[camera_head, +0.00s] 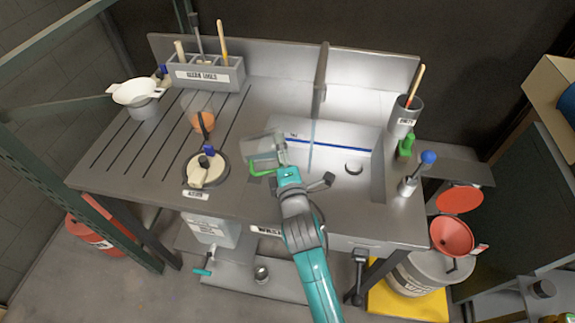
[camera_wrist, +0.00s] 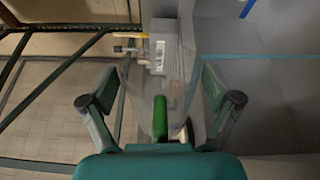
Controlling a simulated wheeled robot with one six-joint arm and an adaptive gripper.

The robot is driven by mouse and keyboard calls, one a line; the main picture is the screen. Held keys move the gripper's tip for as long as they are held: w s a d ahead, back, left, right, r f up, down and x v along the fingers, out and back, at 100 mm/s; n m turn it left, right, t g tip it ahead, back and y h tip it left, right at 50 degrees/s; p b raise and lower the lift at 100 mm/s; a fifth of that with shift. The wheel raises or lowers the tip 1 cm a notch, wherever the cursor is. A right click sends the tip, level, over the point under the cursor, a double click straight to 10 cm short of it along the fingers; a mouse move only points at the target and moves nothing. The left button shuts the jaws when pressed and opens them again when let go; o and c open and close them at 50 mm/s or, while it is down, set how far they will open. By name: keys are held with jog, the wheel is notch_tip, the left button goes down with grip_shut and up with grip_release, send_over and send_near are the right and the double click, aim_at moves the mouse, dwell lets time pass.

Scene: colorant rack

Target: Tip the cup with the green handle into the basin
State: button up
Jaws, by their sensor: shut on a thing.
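The clear, greyish cup with the green handle (camera_head: 262,144) is at the left edge of the basin, above the worktop. My gripper (camera_head: 272,160) is shut on it from the front. The green handle (camera_wrist: 161,117) shows between my fingers in the wrist view, with the clear cup wall around it. The cup seems to lean, but its exact tilt and its contents are hard to tell. The basin (camera_head: 325,172) is the pale sunken area to the right, with a blue line on its back wall and a round dark-rimmed drain in its floor.
A grey tool holder (camera_head: 208,75) with brushes stands at the back left. A white bowl (camera_head: 135,92) and a dark-rimmed round vessel (camera_head: 206,172) are on the slatted left side. A grey canister (camera_head: 405,115) and a blue-knobbed lever (camera_head: 427,158) stand right of the basin.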

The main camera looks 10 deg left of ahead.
aim_at(272, 152)
jog(key=shift+d, duration=0.1)
dwell(0.3)
jog(key=a+r+n, duration=0.1)
jog(key=s+a+n, duration=0.1)
jog(key=n, duration=0.1)
jog(key=shift+a+r, duration=0.3)
jog(key=shift+r, duration=0.1)
jog(key=shift+w+d+n, duration=0.1)
jog(key=shift+d+n, duration=0.05)
jog(key=shift+n, duration=0.15)
jog(key=shift+s+a+r+n+b, duration=0.1)
jog(key=shift+a+r+n+b, duration=0.2)
jog(key=shift+r+n, duration=0.6)
jog(key=shift+s+a+r+n+b, duration=0.1)
jog(key=shift+a+r+n, duration=0.35)
jog(key=shift+n, duration=0.85)
jog(key=shift+s+a+r+n, duration=0.2)
jog(key=shift+a+r+n, duration=0.3)
jog(key=shift+n, duration=0.4)
jog(key=a+n, duration=0.1)
jog(key=s+a+n, duration=0.1)
jog(key=n, duration=0.1)
jog(key=a+n+b, duration=0.1)
jog(key=a, duration=0.1)
jog(key=shift+s+a+r+n, duration=0.1)
jog(key=shift+s+r+n, duration=0.15)
jog(key=shift+r+n, duration=0.05)
jog(key=a+n, duration=0.1)
jog(key=s+a+n, duration=0.1)
jog(key=shift+r+n, duration=0.4)
